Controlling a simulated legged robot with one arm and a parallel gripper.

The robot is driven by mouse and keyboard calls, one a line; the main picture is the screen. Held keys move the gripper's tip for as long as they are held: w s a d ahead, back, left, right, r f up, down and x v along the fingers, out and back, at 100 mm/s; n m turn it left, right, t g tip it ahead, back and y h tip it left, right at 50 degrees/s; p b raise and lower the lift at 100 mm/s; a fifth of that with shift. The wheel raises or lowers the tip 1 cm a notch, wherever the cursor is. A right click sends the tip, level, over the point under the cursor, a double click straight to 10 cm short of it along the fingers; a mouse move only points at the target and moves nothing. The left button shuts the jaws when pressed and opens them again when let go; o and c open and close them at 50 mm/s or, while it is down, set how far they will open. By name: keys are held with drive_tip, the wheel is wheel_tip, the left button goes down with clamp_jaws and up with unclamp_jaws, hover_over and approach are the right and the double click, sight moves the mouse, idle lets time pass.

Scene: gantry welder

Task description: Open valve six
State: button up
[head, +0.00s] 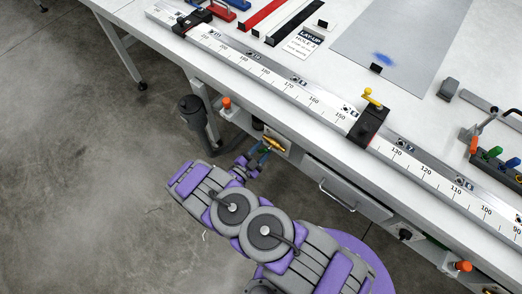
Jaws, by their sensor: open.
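A small yellow-orange handle (274,143) is on a pale panel under the table's front edge, left of the drawer. It looks like a valve handle, but I cannot read a number six there. My gripper (259,156) is open just below and left of this handle. At this size I cannot tell whether a finger touches it. The purple and grey arm reaches up from the lower right, and the gripper hides part of the area below the handle.
The white table (300,130) has a ruler rail (290,86) along its front. An orange knob (226,103), a dark hose-like fixture (192,108), a drawer handle (336,197) and another orange knob (463,266) sit below the edge. Open concrete floor (80,190) lies left.

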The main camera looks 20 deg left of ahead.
clamp_jaws()
idle(0.4)
